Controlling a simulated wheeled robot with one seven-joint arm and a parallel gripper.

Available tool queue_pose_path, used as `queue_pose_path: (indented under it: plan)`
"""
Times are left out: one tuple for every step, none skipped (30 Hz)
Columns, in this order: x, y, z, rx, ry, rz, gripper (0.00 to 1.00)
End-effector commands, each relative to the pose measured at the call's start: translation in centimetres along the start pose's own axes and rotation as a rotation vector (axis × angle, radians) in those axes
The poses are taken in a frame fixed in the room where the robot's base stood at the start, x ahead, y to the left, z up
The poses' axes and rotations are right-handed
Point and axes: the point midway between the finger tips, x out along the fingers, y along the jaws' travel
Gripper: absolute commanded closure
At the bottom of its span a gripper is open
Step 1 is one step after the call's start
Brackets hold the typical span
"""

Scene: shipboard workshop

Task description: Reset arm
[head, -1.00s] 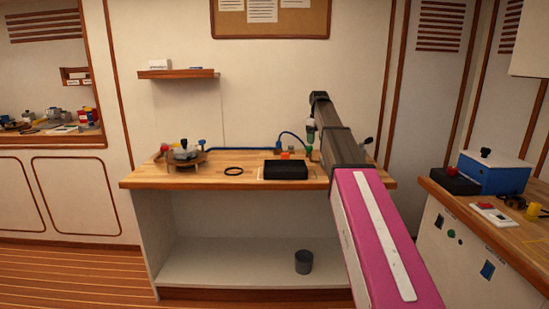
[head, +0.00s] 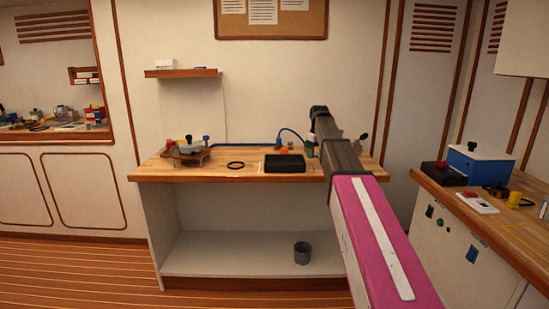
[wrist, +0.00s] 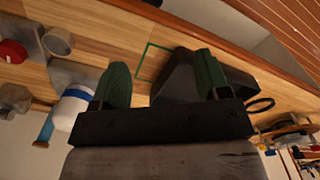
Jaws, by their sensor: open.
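My arm reaches over the wooden workbench (head: 215,172) in the head view, its far end above the bench's back right part. My gripper (wrist: 160,78) shows in the wrist view with its two green fingers wide apart. I see nothing held between them. A black tray (wrist: 178,78) lies beyond the fingers and is partly hidden by them. The same black tray (head: 284,163) sits on the bench to the left of my arm in the head view. The gripper itself is hard to make out in the head view.
A second counter with a blue box (head: 482,163) is at the right. Floor at left is clear.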

Motion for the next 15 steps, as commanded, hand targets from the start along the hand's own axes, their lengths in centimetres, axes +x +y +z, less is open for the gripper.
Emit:
queue_pose_path:
  plan:
    - [1.2, -0.5, 0.8, 0.010, -0.001, -0.001, 0.31]
    - [1.9, -0.7, 1.1, 0.018, -0.001, -0.001, 0.31]
    - [2.8, -1.0, 1.5, 0.029, -0.002, -0.001, 0.31]
    - [3.5, -1.2, 1.8, 0.036, -0.002, -0.001, 0.31]
    - [4.3, -1.4, 2.2, 0.046, -0.001, -0.001, 0.31]
    - [5.4, -1.8, 2.7, 0.059, -0.002, -0.001, 0.31]
    - [6.3, -2.1, 3.2, 0.069, -0.002, -0.001, 0.31]
    - [7.2, -2.5, 3.8, 0.081, -0.002, -0.001, 0.31]
    - [8.7, -3.0, 4.5, 0.098, -0.003, -0.002, 0.31]
    - [9.8, -3.5, 5.2, 0.112, -0.003, -0.002, 0.31]
    - [11.0, -4.0, 6.0, 0.129, -0.003, -0.002, 0.31]
    - [12.7, -4.6, 7.0, 0.151, -0.003, -0.002, 0.31]
    - [13.9, -5.2, 7.8, 0.167, -0.003, -0.002, 0.31]
    - [15.1, -5.7, 8.6, 0.185, -0.003, -0.002, 0.31]
    - [16.6, -6.4, 9.7, 0.207, -0.003, -0.001, 0.31]
